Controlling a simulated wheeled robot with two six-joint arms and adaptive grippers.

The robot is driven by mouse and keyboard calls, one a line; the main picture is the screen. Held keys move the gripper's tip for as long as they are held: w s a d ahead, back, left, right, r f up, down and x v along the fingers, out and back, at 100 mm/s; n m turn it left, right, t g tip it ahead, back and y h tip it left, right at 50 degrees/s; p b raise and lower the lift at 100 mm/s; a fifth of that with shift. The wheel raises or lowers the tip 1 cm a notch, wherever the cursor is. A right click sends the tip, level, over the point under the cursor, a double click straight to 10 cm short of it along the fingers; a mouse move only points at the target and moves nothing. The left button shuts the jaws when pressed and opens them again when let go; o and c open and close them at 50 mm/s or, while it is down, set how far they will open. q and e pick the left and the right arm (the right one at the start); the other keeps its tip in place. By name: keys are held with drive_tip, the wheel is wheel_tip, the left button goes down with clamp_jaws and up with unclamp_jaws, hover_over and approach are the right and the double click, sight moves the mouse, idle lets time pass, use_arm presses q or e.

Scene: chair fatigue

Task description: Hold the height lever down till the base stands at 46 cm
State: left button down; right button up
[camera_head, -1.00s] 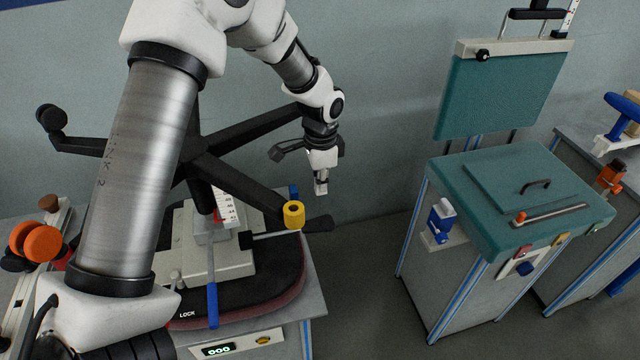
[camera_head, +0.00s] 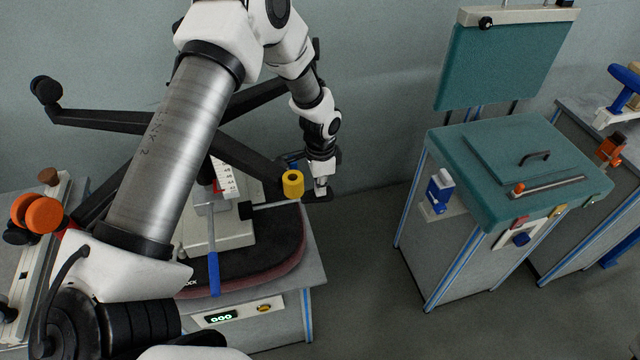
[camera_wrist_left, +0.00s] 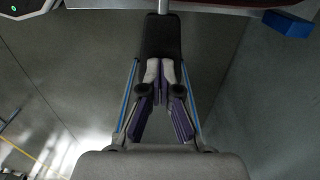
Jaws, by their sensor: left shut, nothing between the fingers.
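The chair stands upside down, with its black star base (camera_head: 115,121) in the air over the dark cushion (camera_head: 285,256). The height lever, a rod with a black paddle (camera_head: 317,197), sticks out to the right of the grey mechanism. The paddle also shows in the left wrist view (camera_wrist_left: 160,35). My left gripper (camera_head: 321,190) points down at the paddle, its fingers shut and empty. In the left wrist view the fingertips (camera_wrist_left: 160,70) overlap the paddle's outer end; I cannot tell whether they touch. A white scale (camera_head: 224,178) with a red pointer stands behind; its reading is too small. My right gripper is not in view.
A yellow cylinder (camera_head: 292,183) on a base leg is close beside my left gripper. A blue-handled lever (camera_head: 213,272) stands in front of the mechanism. The bench has a green display (camera_head: 221,318). A teal-topped cabinet (camera_head: 490,220) stands right, with clear floor between.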

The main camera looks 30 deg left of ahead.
sight(321, 199)
use_arm(q)
drive_tip(key=shift+g+y, duration=0.4)
drive_tip(key=shift+g, duration=0.1)
wheel_tip(321, 199, down, 5)
drive_tip(key=shift+d+r, duration=0.1)
drive_tip(key=shift+f+b, duration=0.2)
drive_tip(key=shift+b, duration=0.1)
drive_tip(key=shift+s+r, duration=0.1)
drive_tip(key=shift+s+d+f, duration=0.1)
drive_tip(key=shift+s+f, duration=0.1)
idle(0.4)
drive_tip(key=r+p, duration=0.2)
drive_tip(key=w+r+p, duration=0.1)
drive_tip(key=r+p, duration=0.1)
drive_tip(key=shift+d+r, duration=0.2)
drive_tip(key=shift+r, duration=0.2)
wheel_tip(321, 199, up, 10)
drive_tip(key=w+d+b, duration=0.1)
drive_tip(key=w, duration=0.1)
drive_tip(key=shift+w+d+f, duration=0.2)
drive_tip(key=shift+d, duration=0.2)
